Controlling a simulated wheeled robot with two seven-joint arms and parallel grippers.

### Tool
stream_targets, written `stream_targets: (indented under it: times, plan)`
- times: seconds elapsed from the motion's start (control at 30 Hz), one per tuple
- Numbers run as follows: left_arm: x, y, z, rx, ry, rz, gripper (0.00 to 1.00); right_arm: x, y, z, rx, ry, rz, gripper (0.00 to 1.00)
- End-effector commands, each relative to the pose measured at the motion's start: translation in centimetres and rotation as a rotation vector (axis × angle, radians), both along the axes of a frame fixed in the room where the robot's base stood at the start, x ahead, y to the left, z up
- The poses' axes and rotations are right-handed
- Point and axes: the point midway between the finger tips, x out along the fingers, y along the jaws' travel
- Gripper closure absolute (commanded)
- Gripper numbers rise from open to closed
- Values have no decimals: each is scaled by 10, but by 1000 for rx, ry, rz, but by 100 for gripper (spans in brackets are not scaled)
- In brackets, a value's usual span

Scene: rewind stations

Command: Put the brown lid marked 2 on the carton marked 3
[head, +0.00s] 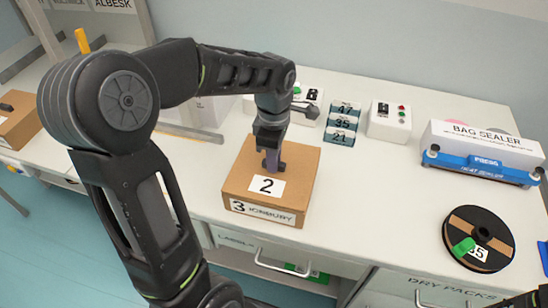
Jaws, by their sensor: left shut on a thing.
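The brown lid marked 2 (295,172) lies flat over the carton marked 3 (250,210), lined up with its edges. Any small gap between them cannot be made out. The carton stands upright near the front edge of the white bench, with its 3 label facing front. My left gripper (272,164) points down at the middle of the lid, just behind the 2 label. It is shut on the lid's grip, which its fingers mostly hide. Only a dark part, apparently of my right arm, shows in the bottom right corner; its gripper is out of view.
A black reel marked 35 (459,222) with green tape lies on the right of the bench. The bag sealer (485,150), a white button box (390,121) and number blocks (341,124) stand behind. Another brown carton (18,122) is at far left. Clear bench lies right of the carton.

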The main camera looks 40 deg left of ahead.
Motion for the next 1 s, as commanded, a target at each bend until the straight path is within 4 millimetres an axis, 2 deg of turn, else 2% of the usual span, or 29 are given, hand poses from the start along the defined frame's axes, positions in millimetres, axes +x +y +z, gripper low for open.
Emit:
stream_targets:
  times: [0.27, 0.3, 0.57, 0.93, 1.0]
  plan:
    - [0, 0, -8, 0, 0, 0, 100, 0, 0, -6, 0, 0, 0, 64]
    - [0, 0, -6, 0, 0, 0, 81, 0, 0, -5, 0, 0, 0, 64]
    - [0, 0, -6, 0, 0, 0, 60, 0, 0, -5, 0, 0, 0, 64]
    - [0, 0, -6, 0, 0, 0, 59, 3, 1, -2, 6, -8, 2, 64]
    - [1, 0, 1, 1, -2, 0, 59, 2, 1, -3, 5, -7, 2, 64]
